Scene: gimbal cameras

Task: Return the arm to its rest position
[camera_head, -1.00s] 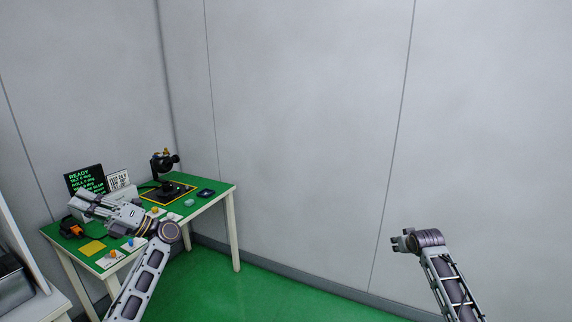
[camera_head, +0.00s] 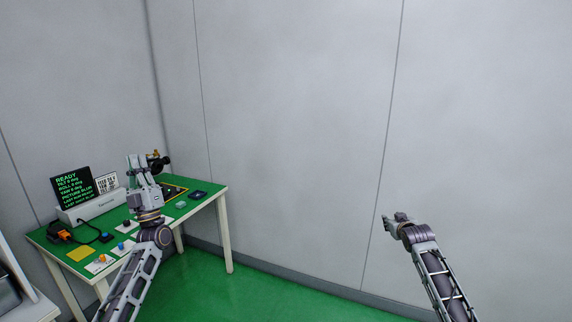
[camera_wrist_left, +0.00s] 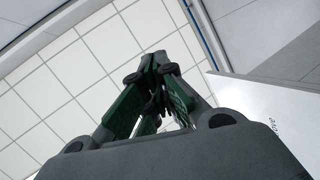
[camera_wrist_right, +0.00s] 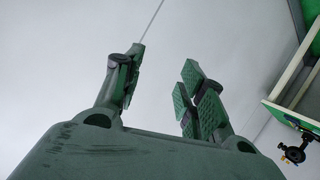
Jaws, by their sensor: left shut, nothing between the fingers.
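My left gripper (camera_head: 137,160) points upward in front of the green-topped table (camera_head: 215,194), in the head view hiding part of the camera device behind it. The left wrist view shows its fingers (camera_wrist_left: 154,62) meeting at the tips with nothing between them, against ceiling tiles. My right gripper (camera_head: 391,221) is in the lower right of the head view, well apart from the table and in front of the bare wall. In the right wrist view its fingers (camera_wrist_right: 164,65) are spread with nothing between them.
On the table are a black screen with green text (camera_head: 73,188), a white text card (camera_head: 107,183), a black camera device (camera_head: 160,164), an orange-black item (camera_head: 59,233), a yellow pad (camera_head: 81,254) and small knobs. Grey walls (camera_head: 290,120) stand behind; green floor (camera_head: 270,296) is clear right of the table.

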